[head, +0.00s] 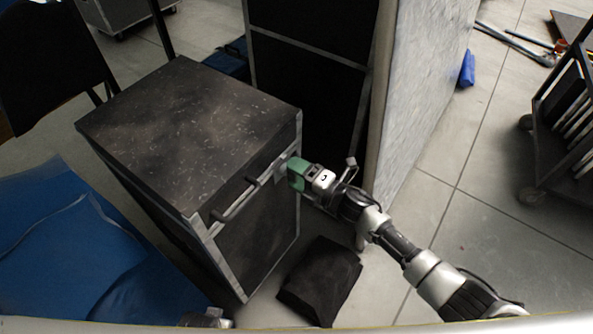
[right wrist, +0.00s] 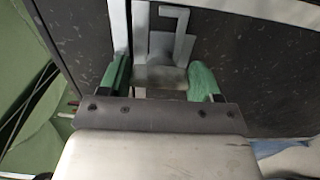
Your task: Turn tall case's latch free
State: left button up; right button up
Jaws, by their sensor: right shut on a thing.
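The tall case (head: 185,115) stands upright left of the middle in the head view, with a dark speckled top and metal edging. My right gripper (head: 292,172) is at the upper right of the case's front face. In the right wrist view, its green fingers (right wrist: 161,82) are on both sides of the metal latch (right wrist: 168,50), shut on it. The latch is a grey plate with an angular raised part. In the head view the gripper hides most of it.
A dark bar handle (head: 235,198) sticks out of the case's front, left of my gripper. A dark folded cloth (head: 320,280) lies on the floor before the case. A tall pale panel (head: 425,90) stands behind my right arm. Blue sheeting (head: 60,240) covers the left.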

pick_arm(q)
jog(key=shift+s+f, duration=0.15)
jog(key=shift+f, duration=0.05)
dwell(0.3)
pick_arm(e)
jog(key=o, duration=0.9)
jog(key=shift+d, duration=0.1)
pick_arm(q)
jog(key=shift+s+a+f+p, duration=0.1)
jog(key=shift+s+f+p, duration=0.3)
jog(key=shift+s+f, duration=0.65)
pick_arm(e)
jog(key=v, duration=1)
jog(key=shift+s+d, duration=0.25)
pick_arm(q)
jog(key=shift+w+r, duration=0.1)
jog(key=shift+w, duration=0.35)
pick_arm(e)
jog(key=shift+m, duration=0.3)
